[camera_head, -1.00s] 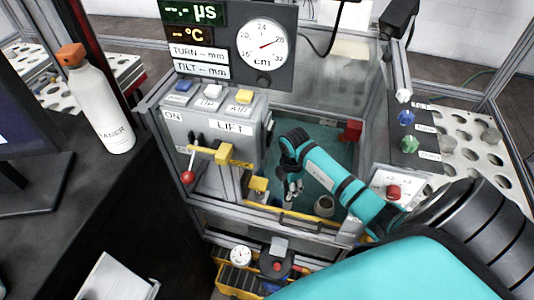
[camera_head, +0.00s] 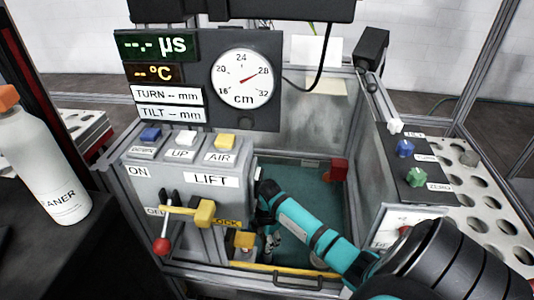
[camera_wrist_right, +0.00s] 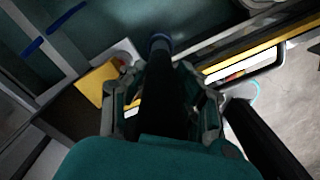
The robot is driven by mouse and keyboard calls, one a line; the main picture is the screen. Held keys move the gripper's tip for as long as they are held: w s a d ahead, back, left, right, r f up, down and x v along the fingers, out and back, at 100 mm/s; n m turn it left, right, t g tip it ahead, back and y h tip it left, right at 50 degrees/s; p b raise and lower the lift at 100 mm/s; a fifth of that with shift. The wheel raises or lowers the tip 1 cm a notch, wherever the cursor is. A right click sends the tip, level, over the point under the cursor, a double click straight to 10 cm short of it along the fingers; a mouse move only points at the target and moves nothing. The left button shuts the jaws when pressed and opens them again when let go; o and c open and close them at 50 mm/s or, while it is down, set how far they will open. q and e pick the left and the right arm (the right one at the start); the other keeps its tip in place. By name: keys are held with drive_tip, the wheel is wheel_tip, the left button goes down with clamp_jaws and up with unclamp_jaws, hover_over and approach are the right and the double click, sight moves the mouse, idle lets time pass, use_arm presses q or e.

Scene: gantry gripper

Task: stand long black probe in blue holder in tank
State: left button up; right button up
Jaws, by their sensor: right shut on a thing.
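My right gripper (camera_head: 271,246) reaches down into the tank (camera_head: 312,135), near its front left corner beside a yellow block (camera_head: 244,241). In the right wrist view, its fingers (camera_wrist_right: 163,98) are closed on both sides of a long black cylinder, which I take to be the black probe (camera_wrist_right: 163,110). A dark blue ring (camera_wrist_right: 160,39) shows at the far end of the probe; I cannot tell whether it is the blue holder or part of the probe. In the head view the probe is hardly visible. My left gripper is out of view.
The control box (camera_head: 190,185), with a red-knobbed lever, stands left of the tank. A yellow-edged rail with a handle (camera_head: 300,280) runs along the front. A red block (camera_head: 338,170) sits at the back right. A perforated white shelf (camera_head: 478,185) and button panel (camera_head: 412,165) lie right.

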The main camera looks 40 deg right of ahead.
sight(267, 258)
wheel_tip(267, 258, down, 10)
drive_tip(key=b, duration=0.8)
drive_tip(key=shift+r, duration=0.2)
drive_tip(key=shift+f+b, duration=0.3)
drive_tip(key=shift+f, duration=0.3)
drive_tip(key=o, duration=1.1)
drive_tip(key=shift+s, duration=0.1)
drive_tip(key=shift+c, duration=0.2)
drive_tip(key=shift+r, duration=0.1)
